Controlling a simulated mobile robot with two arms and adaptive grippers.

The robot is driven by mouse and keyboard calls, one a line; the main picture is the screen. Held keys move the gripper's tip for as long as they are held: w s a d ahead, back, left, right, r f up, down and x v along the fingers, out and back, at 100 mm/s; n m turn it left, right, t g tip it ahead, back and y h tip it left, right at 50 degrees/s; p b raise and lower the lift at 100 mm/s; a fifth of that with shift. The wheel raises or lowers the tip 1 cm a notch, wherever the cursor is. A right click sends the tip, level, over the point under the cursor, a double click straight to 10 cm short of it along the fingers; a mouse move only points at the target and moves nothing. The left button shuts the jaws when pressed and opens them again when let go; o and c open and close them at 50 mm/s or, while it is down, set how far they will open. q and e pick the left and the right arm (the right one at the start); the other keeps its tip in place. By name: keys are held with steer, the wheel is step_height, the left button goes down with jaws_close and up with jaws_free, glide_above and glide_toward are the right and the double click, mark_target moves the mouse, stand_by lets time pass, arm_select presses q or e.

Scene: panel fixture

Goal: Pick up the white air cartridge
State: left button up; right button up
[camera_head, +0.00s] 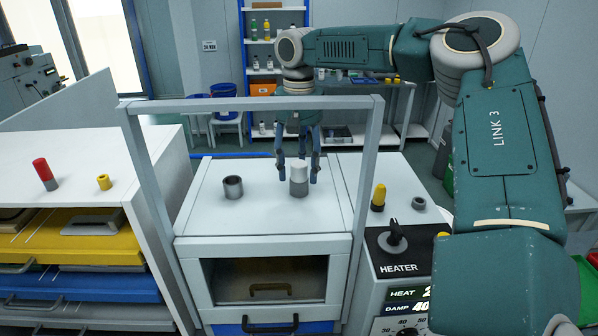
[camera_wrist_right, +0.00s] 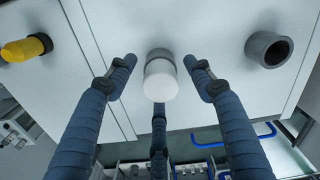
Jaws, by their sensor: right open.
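The white air cartridge (camera_head: 299,172) stands upright in a grey ring holder (camera_head: 299,189) on the white cabinet top, under the metal frame. My right gripper (camera_head: 297,174) points down over it, with its blue-grey fingers spread around the cartridge. In the right wrist view the cartridge (camera_wrist_right: 160,83) shows between the open fingers (camera_wrist_right: 161,64), with a visible gap to the two side fingers. The third finger lies below it in the picture; whether it touches cannot be told. My left gripper is not in view.
An empty grey ring holder (camera_head: 233,187) stands to the left on the same top. A yellow cartridge (camera_head: 378,197) and another grey ring (camera_head: 418,203) are on the right, behind the heater knob (camera_head: 394,237). The metal frame (camera_head: 250,104) stands around the cabinet top. A red-topped piece (camera_head: 43,172) is on the left bench.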

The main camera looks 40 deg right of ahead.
mark_target(299, 165)
steer(key=shift+w+f, duration=0.1)
steer(key=shift+f, duration=0.15)
steer(key=shift+r, duration=0.15)
steer(key=c, duration=1.3)
step_height(299, 165, up, 8)
steer(key=b, duration=0.2)
steer(key=shift+b, duration=0.3)
step_height(299, 165, up, 10)
steer(key=shift+p, duration=0.45)
